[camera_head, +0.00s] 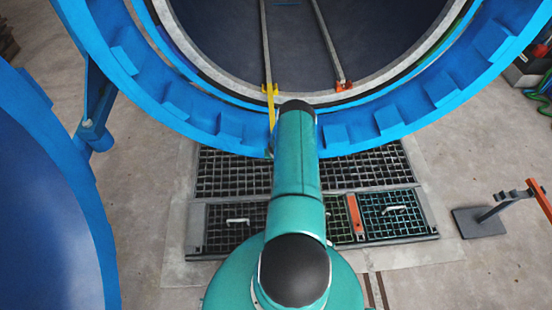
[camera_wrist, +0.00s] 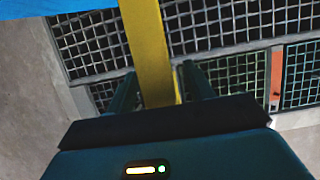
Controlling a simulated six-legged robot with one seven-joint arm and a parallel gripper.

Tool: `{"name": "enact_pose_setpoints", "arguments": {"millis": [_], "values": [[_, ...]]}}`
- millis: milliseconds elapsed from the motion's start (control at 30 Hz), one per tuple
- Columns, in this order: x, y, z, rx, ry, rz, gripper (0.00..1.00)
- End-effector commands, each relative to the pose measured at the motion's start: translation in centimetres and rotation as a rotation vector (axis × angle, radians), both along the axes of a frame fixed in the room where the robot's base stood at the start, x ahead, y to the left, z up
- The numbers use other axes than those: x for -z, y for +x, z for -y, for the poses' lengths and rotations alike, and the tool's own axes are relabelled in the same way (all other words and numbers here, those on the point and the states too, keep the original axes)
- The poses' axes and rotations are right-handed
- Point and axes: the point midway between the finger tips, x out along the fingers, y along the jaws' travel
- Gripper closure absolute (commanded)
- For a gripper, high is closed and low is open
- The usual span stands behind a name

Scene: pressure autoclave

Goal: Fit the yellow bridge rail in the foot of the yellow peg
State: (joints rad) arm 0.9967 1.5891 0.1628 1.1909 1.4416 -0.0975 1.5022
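The yellow bridge rail (camera_wrist: 150,50) runs lengthwise between the two fingers of my gripper (camera_wrist: 158,75) in the wrist view. The fingers lie close along both its sides and appear shut on it; a narrow gap may show at the right finger. Its far end leaves the top of that view. In the head view a short yellow stretch of the rail (camera_head: 272,112) shows beside my arm, reaching up to the yellow peg (camera_head: 269,89) at the end of the left chamber rail. Whether the rail sits in the peg's foot is too small to tell. My arm hides my gripper there.
The blue autoclave rim (camera_head: 400,115) curves across the top. The right chamber rail (camera_head: 325,40) ends at an orange fitting (camera_head: 343,86). Dark floor gratings (camera_head: 230,175) lie below. The blue door (camera_head: 40,200) stands at left, an orange-barred stand (camera_head: 480,222) at right.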

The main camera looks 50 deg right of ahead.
Motion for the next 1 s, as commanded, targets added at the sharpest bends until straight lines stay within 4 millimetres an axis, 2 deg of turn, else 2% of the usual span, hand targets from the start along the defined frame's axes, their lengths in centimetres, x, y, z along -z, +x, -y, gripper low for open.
{"name": "enact_pose_setpoints", "arguments": {"millis": [267,567,1000], "values": [[-0.3,-0.2,-0.2,0.0,0.002,-0.003,0.47],[-2.9,-0.9,-0.9,0.002,0.001,0.0,0.47],[-11.1,-2.9,-3.2,0.0,-0.002,0.001,0.47]]}}
